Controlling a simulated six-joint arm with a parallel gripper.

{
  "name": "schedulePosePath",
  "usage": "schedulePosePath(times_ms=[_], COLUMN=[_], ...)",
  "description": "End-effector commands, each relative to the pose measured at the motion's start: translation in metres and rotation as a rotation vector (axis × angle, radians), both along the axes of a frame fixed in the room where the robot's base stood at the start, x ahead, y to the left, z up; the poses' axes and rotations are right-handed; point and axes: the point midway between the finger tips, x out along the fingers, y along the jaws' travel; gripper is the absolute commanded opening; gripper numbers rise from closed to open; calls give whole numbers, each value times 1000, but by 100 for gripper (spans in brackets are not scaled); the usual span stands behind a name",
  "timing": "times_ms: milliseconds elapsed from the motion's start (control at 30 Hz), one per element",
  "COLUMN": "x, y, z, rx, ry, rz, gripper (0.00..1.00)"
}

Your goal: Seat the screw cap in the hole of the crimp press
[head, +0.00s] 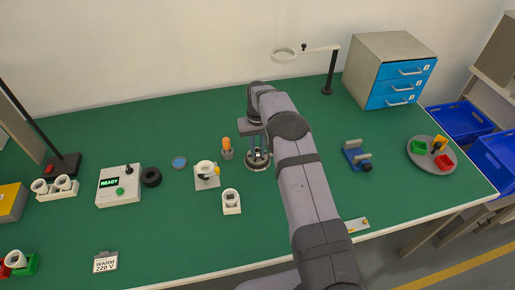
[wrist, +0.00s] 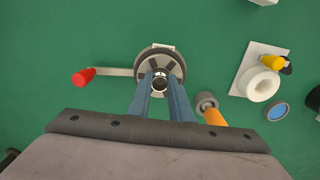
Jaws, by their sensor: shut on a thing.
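My gripper (wrist: 160,92) is shut on a small silvery screw cap (wrist: 160,80), which shows between the fingertips in the wrist view. The cap is over the middle of a round grey base with dark segments, which looks like the crimp press (wrist: 147,57). A lever with a red handle (wrist: 84,77) sticks out from it. In the head view the press (head: 258,160) is beneath my gripper (head: 257,148), partly hidden by it, and the lever is hidden by my arm. I cannot tell whether the cap is in the hole or just above it.
Close by stand an orange-handled tool in a grey holder (head: 227,148) and a white ring on a plate with a yellow knob (head: 198,183). A blue fixture (head: 358,158) stands right of my arm.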

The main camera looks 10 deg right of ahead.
Motion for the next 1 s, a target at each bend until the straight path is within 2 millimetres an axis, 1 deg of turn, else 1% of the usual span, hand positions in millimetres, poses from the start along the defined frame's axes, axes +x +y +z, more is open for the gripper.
schedulePosePath(times_ms=[667, 1000], x=[0, -1], y=[0, 0], z=[-8, -8], rx=[0, 0], ry=[0, 2], rz=[0, 0], gripper=[0, 0])
